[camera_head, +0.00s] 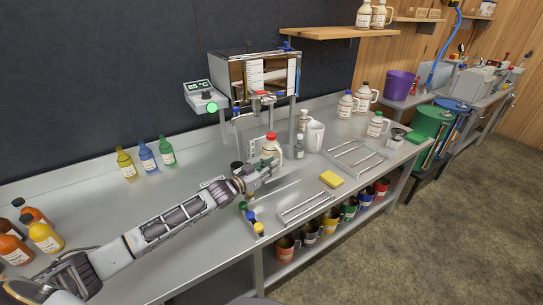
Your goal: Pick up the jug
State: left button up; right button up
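A cream jug with a red cap (271,147) stands upright on the steel counter, below and in front of the evaporator. My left arm reaches in from the lower left, and its gripper (268,166) is right at this jug's lower front, hiding part of it. I cannot tell whether the fingers touch the jug or how far apart they are. My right gripper is not in view.
The evaporator (254,77) stands behind on legs, with a temperature display (203,97) at its left. A white pitcher (315,136), a yellow sponge (331,179) and a wire rack (358,156) are to the right. Coloured bottles (147,157) stand at left.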

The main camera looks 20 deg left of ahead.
aim_at(280, 167)
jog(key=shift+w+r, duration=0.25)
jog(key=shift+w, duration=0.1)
pick_arm(q)
jog(key=shift+w+d, duration=0.15)
jog(key=shift+w, duration=0.1)
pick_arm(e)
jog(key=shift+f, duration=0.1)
pick_arm(q)
jog(key=shift+w+d, duration=0.1)
jog(key=shift+w, duration=0.05)
jog(key=shift+w+d, duration=0.1)
jog(key=shift+w, duration=0.15)
jog(key=shift+b+x, duration=0.35)
jog(key=shift+x, duration=0.75)
jog(key=shift+w+d, duration=0.35)
jog(key=shift+w, duration=0.35)
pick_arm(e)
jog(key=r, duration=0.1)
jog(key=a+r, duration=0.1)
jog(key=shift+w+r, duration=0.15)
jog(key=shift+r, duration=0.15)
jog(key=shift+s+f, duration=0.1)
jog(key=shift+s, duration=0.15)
